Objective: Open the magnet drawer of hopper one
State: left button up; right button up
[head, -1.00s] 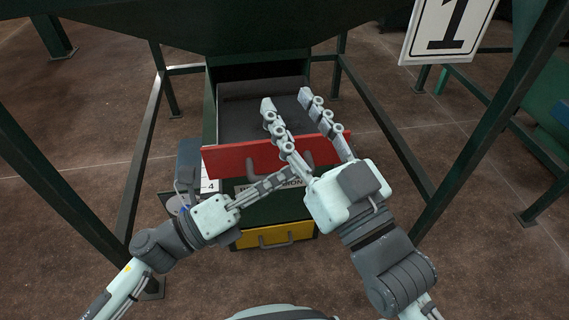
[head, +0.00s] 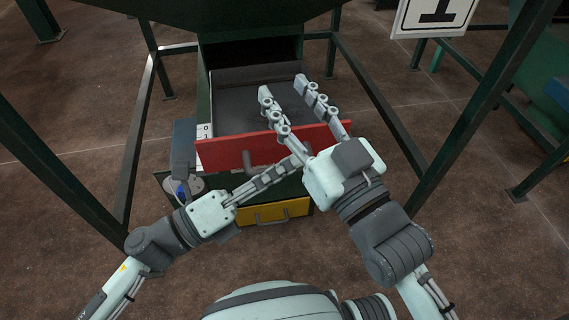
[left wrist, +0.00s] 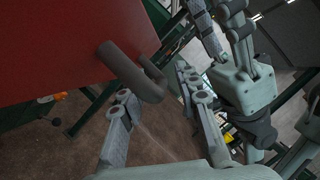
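The drawer with the red front (head: 225,153) is pulled out of the dark green housing under the hopper, and its grey inside (head: 240,105) shows. Its dark bar handle (head: 248,160) sticks out of the front and also shows in the left wrist view (left wrist: 130,72). My left gripper (head: 303,160) is at the handle. In the left wrist view its fingers (left wrist: 153,85) are apart, with the handle's end between them. My right gripper (head: 284,86) is open, its spread fingers reaching over the red front above the drawer's inside. Whether they touch the drawer I cannot tell.
A yellow drawer (head: 272,212) sits shut below. A white sign with a 1 (head: 434,17) hangs at the upper right. Green frame legs (head: 462,118) stand on both sides. A grey-blue box (head: 184,150) is left of the drawer. The brown floor is clear.

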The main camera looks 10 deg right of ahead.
pick_arm(q)
jog(key=v, duration=1.2)
dwell(0.5)
